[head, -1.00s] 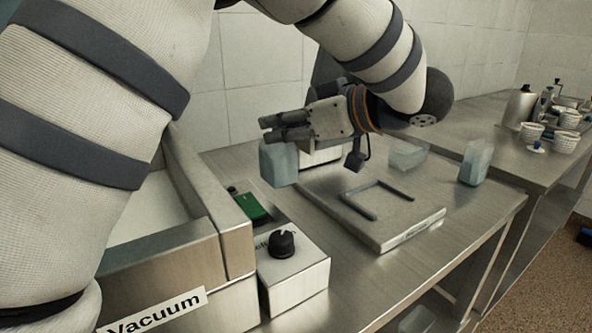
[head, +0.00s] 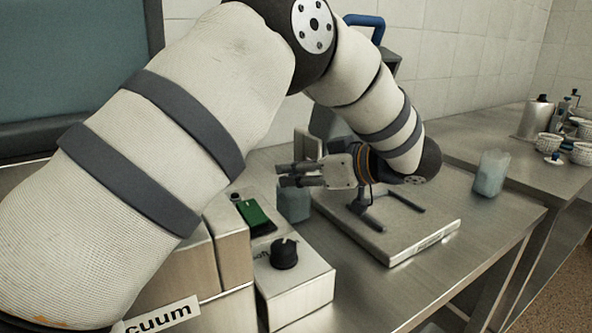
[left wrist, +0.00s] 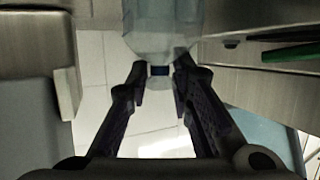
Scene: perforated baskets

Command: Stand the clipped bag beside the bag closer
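A translucent bluish bag (head: 295,205) hangs just below my left gripper (head: 287,176) in the head view, its top at the fingers. In the left wrist view, the bag (left wrist: 163,30) is beyond my left fingertips (left wrist: 160,72), with a small dark blue clip (left wrist: 158,70) between them. The left gripper appears shut on this clip. A steel machine labelled Vacuum (head: 165,313) and the box with a black knob (head: 298,282) stand in front; I cannot tell which device is the bag closer. My right gripper is out of view.
A flat platform (head: 440,232) with a dark frame on top lies right of the bag. Another bluish bag (head: 491,172) stands at the table's right. A green panel (head: 256,216) is close left of the held bag. A second bench holds white bowls (head: 548,146) and a canister.

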